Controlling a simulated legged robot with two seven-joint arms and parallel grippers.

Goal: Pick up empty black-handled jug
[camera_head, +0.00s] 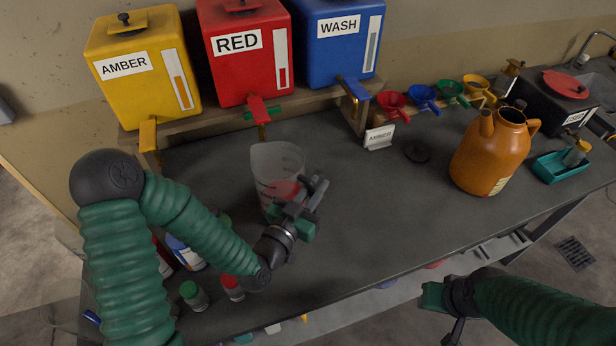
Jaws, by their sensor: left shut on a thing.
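A translucent jug (275,162) with measuring marks stands upright near the middle of the dark bench, below the red drum. A reddish patch shows low on its wall; I cannot tell whether it is liquid or marking. Its dark handle (316,190) is on the right side, toward me. My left gripper (294,214) is shut on the handle, and its fingers partly hide the jug's lower right. My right gripper (440,297) is beyond the bench's front edge, away from the jug; its jaw opening is unclear.
Yellow AMBER (135,88), red RED (272,70) and blue WASH (312,48) drums with taps stand on a back shelf. An orange can (490,155), several coloured funnels (423,96) and a teal tray (556,168) are right. Small bottles (192,294) stand front left.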

